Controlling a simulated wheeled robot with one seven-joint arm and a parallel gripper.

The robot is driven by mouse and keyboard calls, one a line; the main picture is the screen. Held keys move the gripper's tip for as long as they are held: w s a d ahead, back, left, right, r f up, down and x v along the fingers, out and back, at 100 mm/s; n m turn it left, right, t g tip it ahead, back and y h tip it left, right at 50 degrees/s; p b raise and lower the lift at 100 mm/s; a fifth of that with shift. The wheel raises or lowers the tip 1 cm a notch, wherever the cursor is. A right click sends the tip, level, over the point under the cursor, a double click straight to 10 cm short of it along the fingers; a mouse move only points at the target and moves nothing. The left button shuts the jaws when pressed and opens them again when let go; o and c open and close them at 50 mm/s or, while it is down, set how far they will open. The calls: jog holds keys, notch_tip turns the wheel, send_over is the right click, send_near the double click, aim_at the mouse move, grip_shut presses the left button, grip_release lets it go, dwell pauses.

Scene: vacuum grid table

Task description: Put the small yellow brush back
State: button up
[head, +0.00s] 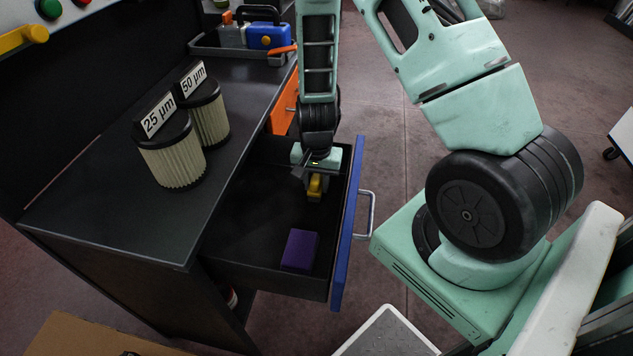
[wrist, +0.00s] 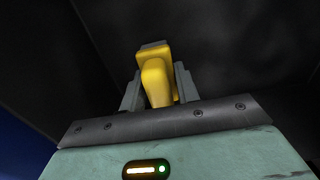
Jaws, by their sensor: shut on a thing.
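The small yellow brush (head: 315,187) is held by my gripper (head: 314,180) inside or just above the open drawer (head: 225,234) with the blue front. In the wrist view, the yellow brush (wrist: 156,78) sits between the two fingers of my gripper (wrist: 158,88), which are shut on it. Dark drawer surfaces fill the background there. I cannot tell whether the brush touches the drawer floor.
A purple block (head: 300,250) lies in the drawer's near end. The blue drawer front (head: 346,225) with its handle (head: 366,213) stands right of my gripper. Two filters, 25 µm (head: 172,158) and 50 µm (head: 207,115), stand on the dark tabletop (head: 110,215). A tray (head: 225,50) holds tools behind.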

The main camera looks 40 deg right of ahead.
jog(key=shift+f, duration=0.1)
jog(key=o, duration=1.1)
notch_tip(320, 180, up, 12)
jog(key=p, duration=0.2)
jog(key=shift+p, duration=0.3)
jog(key=s+a+r+n+y, duration=0.1)
jog(key=s+a+r+n, duration=0.2)
jog(key=a+r+n, duration=0.35)
jog(key=s+a+r+n+y, duration=0.1)
jog(key=s+a+r+n, duration=0.25)
jog(key=a, duration=0.65)
jog(key=s+a+r+n, duration=0.3)
jog(key=s+n, duration=0.1)
jog(key=s, duration=0.1)
jog(key=s+a+r+n+h, duration=0.1)
jog(key=s+a+r+n, duration=0.2)
jog(key=s, duration=0.3)
jog(key=shift+s+n, duration=0.15)
jog(key=shift+n, duration=0.45)
